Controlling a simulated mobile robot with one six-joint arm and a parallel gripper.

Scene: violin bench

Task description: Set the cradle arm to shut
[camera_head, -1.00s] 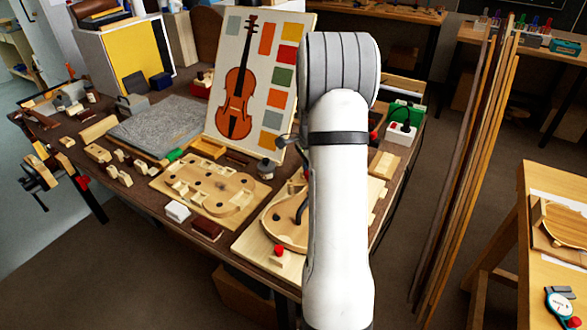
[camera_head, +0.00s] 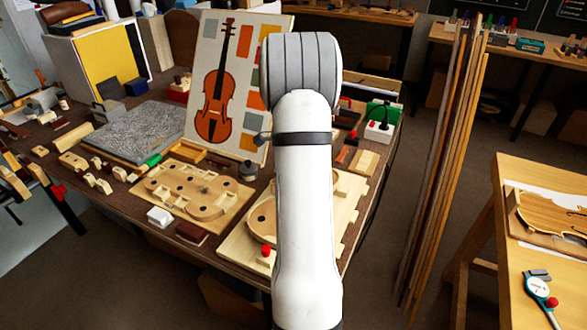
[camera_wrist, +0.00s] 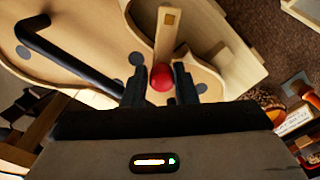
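The cradle arm shows in the wrist view as a pale wooden bar (camera_wrist: 171,35) with a red knob (camera_wrist: 161,78) at its near end. It lies at the edge of a violin-shaped wooden plate (camera_wrist: 85,40). My gripper (camera_wrist: 160,88) has one dark finger on each side of the knob, with no clear gap, and appears shut on it. In the head view the red knob (camera_head: 266,250) is at the front of the cradle board (camera_head: 236,247). My white arm hides the gripper and part of the cradle there.
A black bent rod (camera_wrist: 65,55) crosses the plate in the wrist view. On the bench, a wooden mould (camera_head: 190,192), a white block (camera_head: 160,216) and a dark red block (camera_head: 191,233) lie left of the cradle. Long wooden strips (camera_head: 445,170) stand to the right.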

